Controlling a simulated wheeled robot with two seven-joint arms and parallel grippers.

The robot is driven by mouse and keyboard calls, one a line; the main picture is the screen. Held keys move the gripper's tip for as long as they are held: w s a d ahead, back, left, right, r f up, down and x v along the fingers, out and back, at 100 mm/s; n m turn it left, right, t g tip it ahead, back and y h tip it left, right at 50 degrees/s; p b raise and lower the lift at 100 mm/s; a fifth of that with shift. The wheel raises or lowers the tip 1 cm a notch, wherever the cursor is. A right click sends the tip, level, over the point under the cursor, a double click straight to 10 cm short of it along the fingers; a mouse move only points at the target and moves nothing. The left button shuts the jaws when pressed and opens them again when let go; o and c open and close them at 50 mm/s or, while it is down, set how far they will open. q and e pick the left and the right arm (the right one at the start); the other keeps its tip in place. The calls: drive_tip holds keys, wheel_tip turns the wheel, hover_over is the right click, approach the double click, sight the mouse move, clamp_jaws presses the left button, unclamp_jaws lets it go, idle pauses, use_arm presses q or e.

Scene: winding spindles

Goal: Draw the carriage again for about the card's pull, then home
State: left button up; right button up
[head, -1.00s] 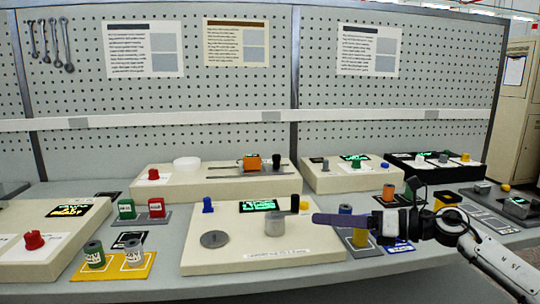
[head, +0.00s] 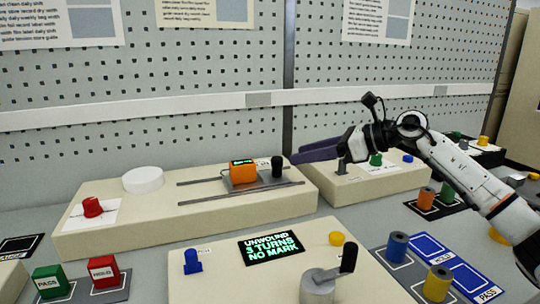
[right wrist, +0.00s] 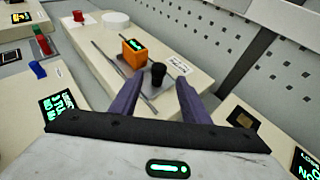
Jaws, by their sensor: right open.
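The carriage is a grey plate (head: 258,182) on two rails, bearing an orange box (head: 243,172) with a small green display and an upright black knob (head: 277,166). It sits toward the right of the cream rear block (head: 140,222). My right gripper (head: 296,157), with purple fingers, is just right of the knob in the head view. In the right wrist view the gripper (right wrist: 157,88) is open and empty, and the black knob (right wrist: 158,75) shows ahead between the fingers, apparently not touched. My left gripper is out of view.
A red knob (head: 92,207) and white disc (head: 143,179) sit on the rear block's left. In front, a winder's screen (head: 271,248) reads "UNWOUND 3 TURNS NO MARK", beside a crank (head: 348,258). Another cream block (head: 370,186) stands to the right. Cards hang on the pegboard behind.

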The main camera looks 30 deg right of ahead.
sight(282, 159)
drive_tip(key=p+x, duration=0.1)
drive_tip(key=x, duration=0.7)
drive_tip(key=shift+w+a, duration=0.15)
drive_tip(key=shift+a, duration=0.05)
clamp_jaws()
